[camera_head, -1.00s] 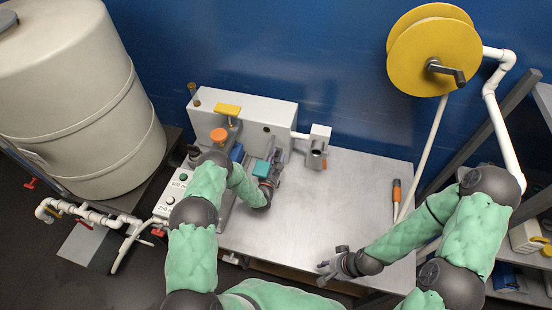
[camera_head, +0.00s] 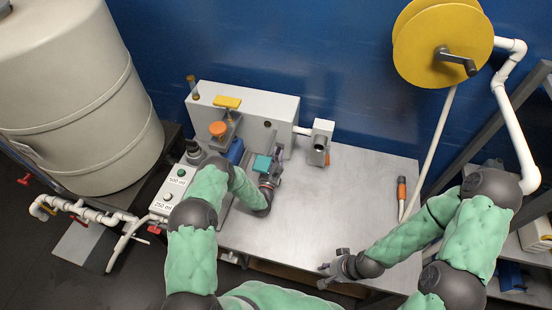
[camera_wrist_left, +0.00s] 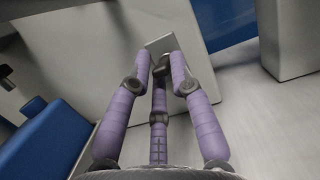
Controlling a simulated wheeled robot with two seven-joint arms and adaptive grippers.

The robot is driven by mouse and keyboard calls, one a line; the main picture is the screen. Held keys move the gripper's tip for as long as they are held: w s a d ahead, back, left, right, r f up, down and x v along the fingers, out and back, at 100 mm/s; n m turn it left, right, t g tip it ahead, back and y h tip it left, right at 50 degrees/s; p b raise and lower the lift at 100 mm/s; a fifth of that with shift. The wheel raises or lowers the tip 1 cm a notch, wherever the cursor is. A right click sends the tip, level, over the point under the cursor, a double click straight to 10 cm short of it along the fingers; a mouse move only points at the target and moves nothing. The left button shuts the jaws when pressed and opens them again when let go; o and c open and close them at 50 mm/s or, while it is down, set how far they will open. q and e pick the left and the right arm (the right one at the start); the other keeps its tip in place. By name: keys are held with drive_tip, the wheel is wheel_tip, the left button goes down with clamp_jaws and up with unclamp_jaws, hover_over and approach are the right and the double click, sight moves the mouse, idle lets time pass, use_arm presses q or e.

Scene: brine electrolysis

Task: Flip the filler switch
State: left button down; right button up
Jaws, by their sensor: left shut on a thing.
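The filler is a white box-shaped machine (camera_head: 240,112) at the back of the metal table, with an orange knob (camera_head: 218,129) and a yellow handle (camera_head: 227,102). I cannot tell whether this piece is the switch. My right gripper (camera_head: 333,270) is open and empty over the table's front edge.
A control box (camera_head: 172,190) with 500 ml and 250 ml buttons stands left of the filler. A large beige tank (camera_head: 80,90) is at the left. The table's middle (camera_head: 310,210) is clear.

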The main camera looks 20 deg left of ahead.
use_arm(q)
drive_tip(key=shift+d+f+t+b, duration=0.25)
drive_tip(key=shift+d+t+b, duration=0.05)
drive_tip(key=shift+d+b, duration=0.1)
drive_tip(key=c, duration=1.2)
unclamp_jaws()
drive_tip(key=shift+c, duration=0.2)
drive_tip(key=shift+r, duration=0.1)
drive_tip(key=shift+s, duration=0.15)
drive_tip(key=shift+s+f, duration=0.2)
drive_tip(key=shift+s, duration=0.05)
drive_tip(key=r+v, duration=0.1)
drive_tip(key=v, duration=0.3)
drive_tip(key=r+v, duration=0.1)
drive_tip(key=v, duration=0.3)
drive_tip(key=r+v, duration=0.1)
drive_tip(key=v, duration=0.3)
drive_tip(key=shift+s, duration=0.4)
